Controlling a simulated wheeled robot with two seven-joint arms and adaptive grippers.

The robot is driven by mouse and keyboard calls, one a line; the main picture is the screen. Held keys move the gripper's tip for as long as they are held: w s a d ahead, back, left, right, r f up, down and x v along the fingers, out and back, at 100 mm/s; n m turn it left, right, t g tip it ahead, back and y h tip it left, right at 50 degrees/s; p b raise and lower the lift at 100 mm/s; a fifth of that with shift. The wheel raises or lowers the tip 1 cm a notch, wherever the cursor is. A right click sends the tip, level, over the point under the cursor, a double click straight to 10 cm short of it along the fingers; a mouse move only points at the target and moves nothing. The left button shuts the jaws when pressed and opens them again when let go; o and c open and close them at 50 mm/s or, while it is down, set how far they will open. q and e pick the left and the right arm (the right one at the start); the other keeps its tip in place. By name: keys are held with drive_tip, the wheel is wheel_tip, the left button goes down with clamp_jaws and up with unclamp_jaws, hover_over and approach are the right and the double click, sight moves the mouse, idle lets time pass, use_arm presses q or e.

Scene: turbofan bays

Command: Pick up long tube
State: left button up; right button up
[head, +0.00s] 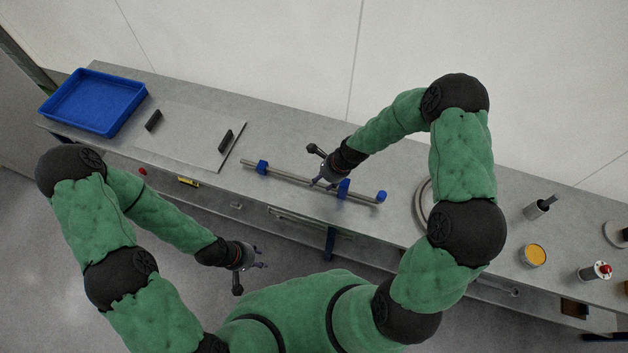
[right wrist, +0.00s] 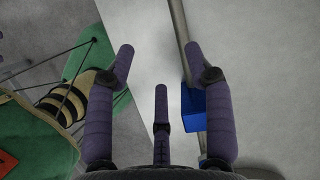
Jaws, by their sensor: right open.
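The long tube (head: 300,177) is a thin grey rod lying along the grey bench, with blue blocks near its left end (head: 262,167), right of its middle (head: 343,187) and at its right end (head: 380,196). My right gripper (head: 322,184) is open and empty over the bench beside the middle blue block. In the right wrist view its fingers (right wrist: 155,75) are spread; the right finger overlaps the tube (right wrist: 179,30) and a blue block (right wrist: 192,108). Contact cannot be told. My left gripper (head: 262,262) hangs off the bench's front; its finger state is too small to tell.
A blue tray (head: 97,127) and a pale plate with two dark handles (head: 185,150) are at left. A round grey ring (head: 422,205), an orange-topped can (head: 533,255) and a grey cup (head: 538,209) are at right. The bench behind the tube is clear.

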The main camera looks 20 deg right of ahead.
wheel_tip(320, 180, up, 2)
drive_tip(key=w+m, duration=0.2)
drive_tip(key=m+b, duration=0.1)
drive_tip(key=b, duration=0.1)
hover_over(311, 181)
drive_tip(key=s+d, duration=0.1)
drive_tip(key=d, duration=0.1)
drive_tip(key=f, duration=0.5)
drive_tip(key=shift+s+a, duration=0.2)
drive_tip(key=b+x, duration=0.3)
drive_tip(key=x, duration=0.2)
drive_tip(key=shift+s, duration=0.15)
clamp_jaws()
